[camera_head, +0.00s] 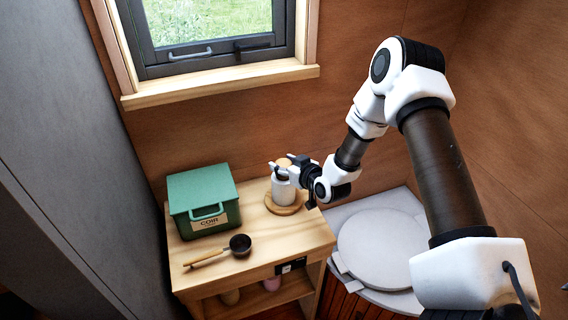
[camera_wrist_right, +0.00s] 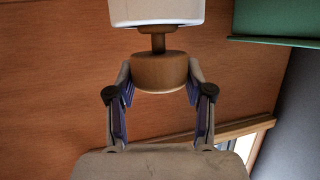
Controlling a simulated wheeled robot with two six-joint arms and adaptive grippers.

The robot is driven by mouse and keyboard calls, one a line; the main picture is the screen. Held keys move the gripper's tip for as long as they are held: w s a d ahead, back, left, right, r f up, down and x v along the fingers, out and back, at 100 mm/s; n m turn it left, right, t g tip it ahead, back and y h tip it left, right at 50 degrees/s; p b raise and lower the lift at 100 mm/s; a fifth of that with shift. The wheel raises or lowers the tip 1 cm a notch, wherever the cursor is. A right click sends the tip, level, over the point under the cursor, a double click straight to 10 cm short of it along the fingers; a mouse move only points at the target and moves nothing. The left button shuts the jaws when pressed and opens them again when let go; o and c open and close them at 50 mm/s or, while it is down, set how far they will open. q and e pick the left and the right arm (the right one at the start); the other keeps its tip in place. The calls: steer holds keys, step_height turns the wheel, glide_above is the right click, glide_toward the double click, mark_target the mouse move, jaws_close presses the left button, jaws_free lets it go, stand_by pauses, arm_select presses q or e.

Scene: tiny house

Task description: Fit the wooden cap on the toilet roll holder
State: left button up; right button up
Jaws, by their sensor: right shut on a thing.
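The toilet roll holder has a round wooden base (camera_head: 284,208) on the wooden shelf unit, with a white roll (camera_head: 283,190) standing upright on it. The wooden cap (camera_head: 284,162) is above the roll. My right gripper (camera_head: 281,169) reaches in from the right and is shut on the cap. In the right wrist view, which looks upside down, the fingers grip both sides of the cap (camera_wrist_right: 159,72). A narrow wooden stem (camera_wrist_right: 158,42) shows between the cap and the white roll (camera_wrist_right: 156,12). Whether the stem belongs to the cap or the holder I cannot tell. My left gripper is out of view.
A green lidded box (camera_head: 204,201) stands at the left of the shelf unit (camera_head: 262,248). A dark scoop (camera_head: 239,244) with a wooden handle lies in front of it. The toilet lid (camera_head: 382,248) is at the right, below my right arm. A window (camera_head: 208,50) is behind.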

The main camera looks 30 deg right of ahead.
steer(key=shift+f+b, duration=0.65)
steer(key=shift+f, duration=0.15)
steer(key=o, duration=1.1)
steer(key=v, duration=1.2)
